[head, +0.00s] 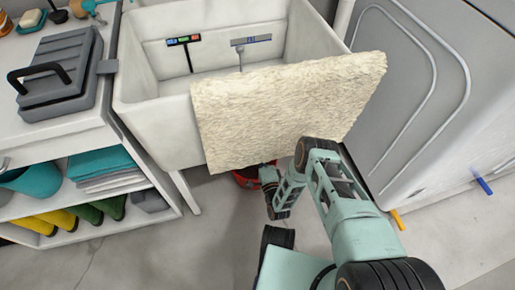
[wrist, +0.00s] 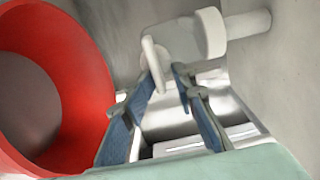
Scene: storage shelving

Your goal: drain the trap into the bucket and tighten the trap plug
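The white trap (wrist: 185,38) is under the sink in the wrist view, joined to a pipe on the right. Its plug (wrist: 152,62) has a thin flat tab that faces me. My gripper (wrist: 170,75) has its two blue fingers apart at the plug. The tab's lower end lies between the fingertips, close to the left one; I cannot tell whether it touches. The red bucket (wrist: 88,75) is large and tilted in view at the left, beside my fingers. In the head view, only a bit of the bucket (head: 245,181) shows below the rug, and my fingers are hidden.
A cream shaggy rug (head: 290,105) hangs over the front of the white sink (head: 150,110) and blocks the head view beneath. A shelf unit (head: 165,210) stands left, a grey appliance (head: 440,90) right.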

